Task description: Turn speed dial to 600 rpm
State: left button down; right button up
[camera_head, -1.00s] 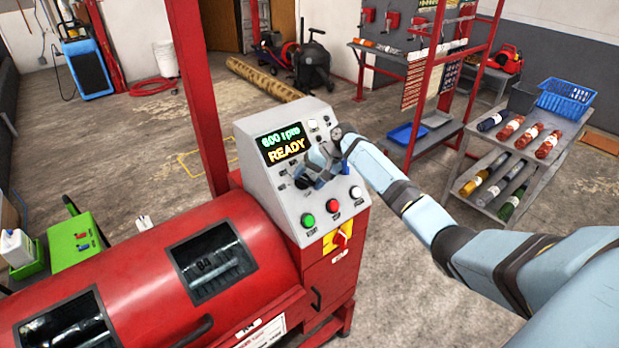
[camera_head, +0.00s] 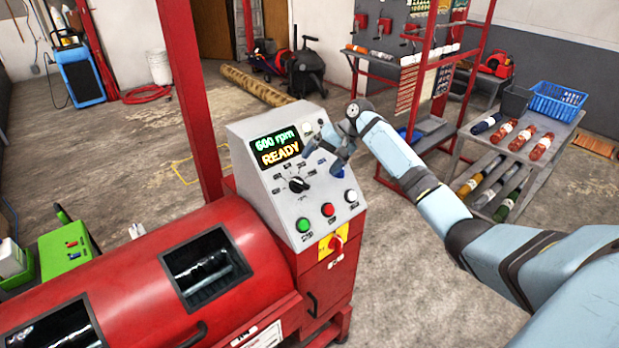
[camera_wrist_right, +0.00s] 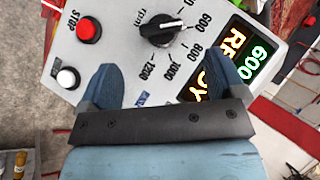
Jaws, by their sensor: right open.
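The black speed dial (camera_head: 298,184) sits on the sloped grey control panel (camera_head: 285,212) of the red machine. The display (camera_head: 276,148) above it reads "600 rpm READY". In the right wrist view the dial (camera_wrist_right: 160,30) shows its printed scale, and its white pointer mark appears to face the 600 label. My right gripper (camera_head: 323,160) is open and empty, up and to the right of the dial in the head view. In the wrist view its two spread fingers (camera_wrist_right: 163,80) are apart from the dial. My left gripper is out of view.
Green (camera_head: 303,225), red (camera_head: 328,209) and white (camera_head: 350,196) buttons line the panel's lower part, above a red switch on a yellow plate (camera_head: 334,242). A grey shelf cart (camera_head: 478,150) with bottles stands at right. Open floor lies between.

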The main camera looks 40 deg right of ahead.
jog(key=shift+b+v, duration=0.3)
jog(key=shift+v, duration=2.1)
jog(key=s+a+f, duration=0.1)
jog(key=a+f, duration=0.2)
jog(key=f, duration=0.3)
jog(key=s+a+f+n+h, duration=0.1)
jog(key=s+a+f, duration=0.1)
jog(key=f, duration=0.4)
jog(key=s+a+f+t+h, duration=0.1)
jog(key=a+f, duration=0.3)
jog(key=f, duration=0.2)
jog(key=shift+s+f+n, duration=0.1)
jog(key=shift+s+n, duration=0.25)
jog(key=shift+n, duration=0.05)
jog(key=s+a+f+n+t+h, duration=0.1)
jog(key=s+a+f+n+t, duration=0.1)
jog(key=s+a+f, duration=0.6)
jog(key=s+a+f+n+t, duration=0.25)
jog(key=s+a+f, duration=0.35)
jog(key=s, duration=0.4)
jog(key=s+a+r+n+t, duration=0.2)
jog(key=s+a+r+n, duration=0.1)
jog(key=s+a, duration=0.5)
jog(key=s, duration=0.3)
jog(key=shift+s, duration=0.1)
